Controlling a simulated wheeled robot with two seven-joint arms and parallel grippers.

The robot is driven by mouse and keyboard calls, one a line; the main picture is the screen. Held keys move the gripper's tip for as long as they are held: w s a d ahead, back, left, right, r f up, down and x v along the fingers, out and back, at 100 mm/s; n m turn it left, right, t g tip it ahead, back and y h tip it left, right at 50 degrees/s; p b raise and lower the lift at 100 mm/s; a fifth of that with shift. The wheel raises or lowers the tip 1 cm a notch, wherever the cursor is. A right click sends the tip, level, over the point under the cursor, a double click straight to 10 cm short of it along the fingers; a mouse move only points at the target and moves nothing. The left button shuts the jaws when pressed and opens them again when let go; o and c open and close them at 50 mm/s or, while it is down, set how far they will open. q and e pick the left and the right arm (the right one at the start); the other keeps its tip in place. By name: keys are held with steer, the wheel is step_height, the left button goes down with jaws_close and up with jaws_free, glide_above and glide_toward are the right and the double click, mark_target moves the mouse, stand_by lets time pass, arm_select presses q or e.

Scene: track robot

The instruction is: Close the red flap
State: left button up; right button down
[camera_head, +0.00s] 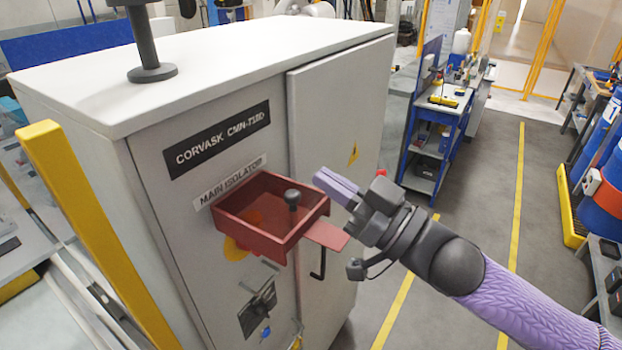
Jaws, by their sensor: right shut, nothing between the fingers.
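A red open-topped box (262,238) is fixed to the front of the grey cabinet, below the "MAIN ISOLATOR" label. A black knob on a short stem (292,197) stands inside it. A flat red plate (326,236), which looks like the red flap, sticks out from the box's right side, so the box stands open. My right gripper (325,179) has purple fingers, shut and empty. In the picture it is just right of the box and above the flap; I see no clear contact. My left gripper is not in view.
The grey cabinet (225,50) fills the left, with a black post (150,72) on top. A yellow post (85,215) stands at its left. A black hook-shaped rod (320,264) hangs below the flap. Open floor lies right, beside a blue workbench (437,112).

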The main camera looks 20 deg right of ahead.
mark_target(308, 214)
steer(key=x, duration=0.2)
steer(key=p+x, duration=0.1)
steer(key=x, duration=0.1)
steer(key=shift+r, duration=0.3)
step_height(308, 214, down, 3)
steer(key=shift+f, duration=0.2)
steer(key=shift+s+d+f, duration=0.1)
steer(key=shift+s+f, duration=0.05)
steer(key=shift+f, duration=0.4)
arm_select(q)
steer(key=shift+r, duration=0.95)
arm_select(e)
steer(key=shift+f, duration=0.1)
